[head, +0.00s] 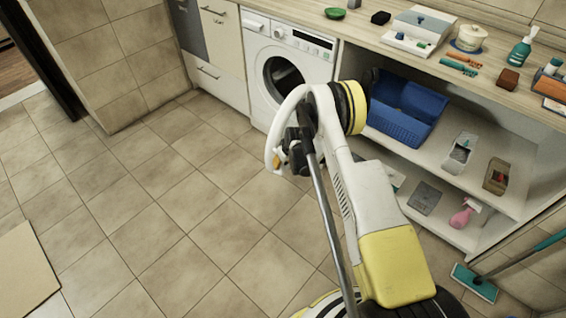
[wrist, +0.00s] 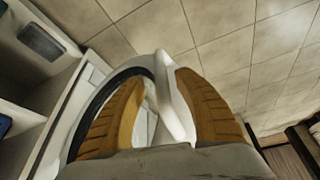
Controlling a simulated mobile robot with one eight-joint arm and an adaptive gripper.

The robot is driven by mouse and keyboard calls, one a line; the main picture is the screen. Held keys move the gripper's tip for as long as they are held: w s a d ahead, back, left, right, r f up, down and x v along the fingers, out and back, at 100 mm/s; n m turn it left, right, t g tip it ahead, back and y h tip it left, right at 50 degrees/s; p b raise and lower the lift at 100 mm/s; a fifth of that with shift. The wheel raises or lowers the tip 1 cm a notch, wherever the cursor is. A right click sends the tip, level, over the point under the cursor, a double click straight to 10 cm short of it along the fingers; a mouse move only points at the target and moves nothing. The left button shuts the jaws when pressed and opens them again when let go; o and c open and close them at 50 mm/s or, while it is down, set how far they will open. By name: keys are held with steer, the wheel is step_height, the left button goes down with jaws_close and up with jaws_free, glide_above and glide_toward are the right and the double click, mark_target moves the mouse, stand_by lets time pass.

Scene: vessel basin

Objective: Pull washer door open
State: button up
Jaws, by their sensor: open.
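The white washer (head: 290,60) stands under the counter in the head view, its round opening showing dark inside. Its white ring-shaped door (head: 270,137) appears swung out from the front toward me, partly hidden behind my arm. My gripper (head: 280,161) is at the door's outer edge. In the wrist view my gripper (wrist: 158,77) is open, its two orange-brown fingers on either side of the white door rim (wrist: 174,105). Whether the fingers touch the rim I cannot tell. The hinge side is hidden.
A blue basket (head: 405,112) and several small items sit on the shelves right of the washer. The wooden counter (head: 365,28) holds bottles and boxes. A teal mop head (head: 474,281) lies at lower right.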

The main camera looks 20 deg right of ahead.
steer(key=a+v, duration=0.1)
steer(key=v, duration=1.1)
steer(key=shift+d, duration=0.45)
steer(key=s+a+r, duration=0.1)
steer(key=s+r, duration=0.3)
steer(key=r, duration=0.5)
steer(key=s+a+r+m+t, duration=0.1)
steer(key=s+r, duration=0.2)
steer(key=r, duration=0.6)
steer(key=s+a+r, duration=0.2)
steer(key=s+r, duration=0.2)
steer(key=r, duration=0.6)
steer(key=s+r+m+t, duration=0.1)
steer(key=s+r, duration=0.2)
steer(key=s, duration=0.7)
steer(key=s+a+r+m+h, duration=0.1)
steer(key=s+r, duration=0.2)
steer(key=s, duration=0.8)
steer(key=shift+s+a+t, duration=0.3)
steer(key=shift+t, duration=0.1)
